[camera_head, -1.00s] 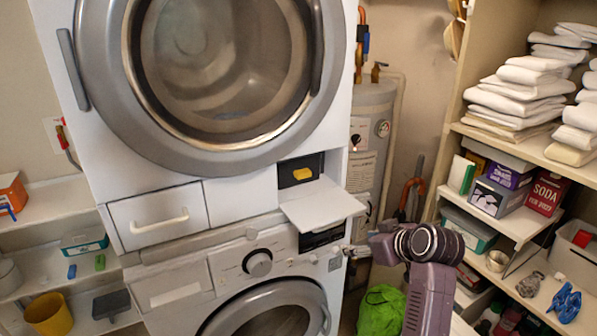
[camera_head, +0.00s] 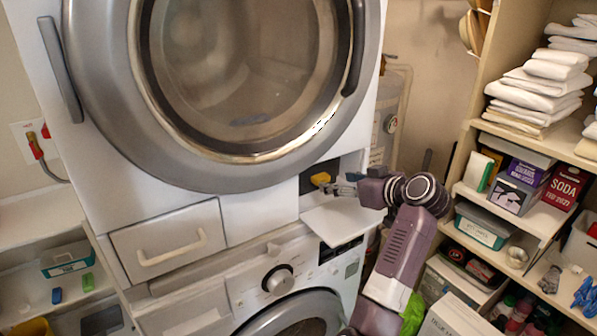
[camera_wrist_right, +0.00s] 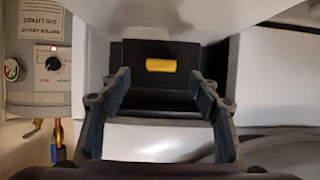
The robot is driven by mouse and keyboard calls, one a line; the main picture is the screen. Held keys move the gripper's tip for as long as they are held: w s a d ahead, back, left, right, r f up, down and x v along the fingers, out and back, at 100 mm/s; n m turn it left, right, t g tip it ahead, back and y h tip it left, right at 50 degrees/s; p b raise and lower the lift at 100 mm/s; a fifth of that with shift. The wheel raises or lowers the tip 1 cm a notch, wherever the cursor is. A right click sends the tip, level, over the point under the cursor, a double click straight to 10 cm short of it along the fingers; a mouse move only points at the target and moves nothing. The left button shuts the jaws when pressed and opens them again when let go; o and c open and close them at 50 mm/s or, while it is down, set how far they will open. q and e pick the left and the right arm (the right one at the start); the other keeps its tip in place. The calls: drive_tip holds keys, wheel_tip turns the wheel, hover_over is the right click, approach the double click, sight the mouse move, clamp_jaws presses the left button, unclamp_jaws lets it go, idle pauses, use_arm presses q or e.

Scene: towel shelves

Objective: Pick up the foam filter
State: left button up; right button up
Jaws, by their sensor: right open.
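A yellow grip (camera_head: 321,179) sits in an open, dark compartment at the lower right of the upper machine. In the right wrist view the yellow grip (camera_wrist_right: 160,65) is on the face of a dark block (camera_wrist_right: 150,50), which looks like the foam filter; the block's depth is hidden. My right gripper (camera_head: 340,187) is at the compartment mouth, just above the lowered white flap (camera_head: 338,222). In the wrist view its fingers (camera_wrist_right: 161,80) are open and empty, spread either side of the yellow grip; contact is not visible. My left gripper is out of view.
The round dryer door (camera_head: 240,75) is above, the closed drawer (camera_head: 170,243) left of the compartment. A water heater (camera_head: 388,120) stands behind my arm. Shelves with towels (camera_head: 540,85) and boxes (camera_head: 520,185) are on the right. A green bag (camera_head: 413,312) lies below my arm.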

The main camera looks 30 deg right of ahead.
sight(324, 178)
drive_tip(key=shift+w, duration=0.35)
drive_tip(key=shift+w+f+p, duration=0.25)
drive_tip(key=shift+w+p, duration=0.4)
drive_tip(key=shift+w, duration=0.05)
drive_tip(key=x, duration=0.1)
drive_tip(key=p+x, duration=0.1)
drive_tip(key=x, duration=0.2)
drive_tip(key=shift+a+r+p, duration=0.1)
drive_tip(key=shift+a+p, duration=0.2)
drive_tip(key=shift+w+f, duration=0.25)
drive_tip(key=shift+w, duration=0.15)
drive_tip(key=shift+d, duration=0.1)
drive_tip(key=shift+c, duration=0.6)
drive_tip(key=c, duration=1.2)
drive_tip(key=shift+o, duration=0.2)
drive_tip(key=shift+r, duration=0.1)
